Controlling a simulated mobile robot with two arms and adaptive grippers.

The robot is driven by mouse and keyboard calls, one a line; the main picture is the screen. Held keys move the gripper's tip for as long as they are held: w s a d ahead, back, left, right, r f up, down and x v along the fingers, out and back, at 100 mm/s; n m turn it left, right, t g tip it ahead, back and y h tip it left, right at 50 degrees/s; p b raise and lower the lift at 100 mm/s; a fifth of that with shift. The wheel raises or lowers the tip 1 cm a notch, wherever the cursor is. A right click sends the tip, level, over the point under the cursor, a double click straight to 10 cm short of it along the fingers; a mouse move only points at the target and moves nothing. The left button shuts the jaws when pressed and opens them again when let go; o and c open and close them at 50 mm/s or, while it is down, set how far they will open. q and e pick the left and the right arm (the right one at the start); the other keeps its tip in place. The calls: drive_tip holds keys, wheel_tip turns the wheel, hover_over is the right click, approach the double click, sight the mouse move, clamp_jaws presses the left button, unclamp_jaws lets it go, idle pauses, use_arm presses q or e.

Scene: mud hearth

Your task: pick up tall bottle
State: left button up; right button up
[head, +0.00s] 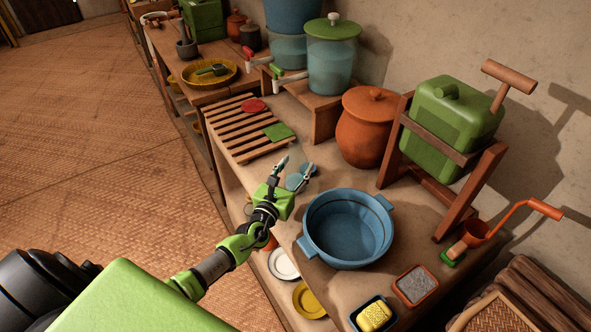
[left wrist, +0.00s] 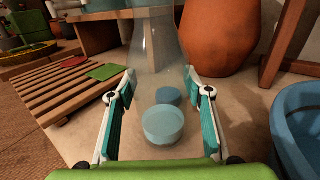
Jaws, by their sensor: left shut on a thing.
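The tall bottle (left wrist: 158,55) is clear glass, narrow above and wider below, and stands upright in the left wrist view. Its outline is faint. Round teal patches show low in it, between my fingers; I cannot tell whether they are its contents, base or separate discs. My left gripper (left wrist: 160,80) has one finger on each side of the bottle and is shut on it. In the head view my left gripper (head: 296,165) is over the counter, left of the clay pot, with teal round shapes by its fingers. My right gripper is not in view.
A blue basin (head: 347,228) stands close to the right of my gripper. An orange clay pot (head: 366,128) and a glass dispenser (head: 332,62) on a wooden stand are behind. A slatted rack (head: 238,133) lies to the left. A green can (head: 450,120) sits in a wooden frame at right.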

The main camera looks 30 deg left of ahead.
use_arm(q)
drive_tip(key=shift+r, duration=0.1)
drive_tip(key=shift+r, duration=0.65)
drive_tip(key=s+r+p, duration=0.1)
drive_tip(key=r+p, duration=0.1)
drive_tip(key=s+r+p, duration=0.2)
drive_tip(key=r, duration=0.1)
drive_tip(key=s+d+r+p, duration=0.1)
drive_tip(key=s+r, duration=0.1)
drive_tip(key=r, duration=0.1)
drive_tip(key=shift+p, duration=0.4)
drive_tip(key=p, duration=0.1)
approach(295, 147)
drive_tip(key=shift+s+d+r, duration=0.25)
drive_tip(key=shift+s+r, duration=0.05)
drive_tip(key=shift+r, duration=0.25)
drive_tip(key=shift+s+d+r, duration=0.3)
drive_tip(key=shift+r, duration=0.25)
drive_tip(key=shift+s+d+r, duration=0.25)
drive_tip(key=shift+s+r, duration=0.05)
drive_tip(key=shift+r, duration=0.25)
drive_tip(key=shift+s, duration=0.1)
drive_tip(key=shift+d+r, duration=0.1)
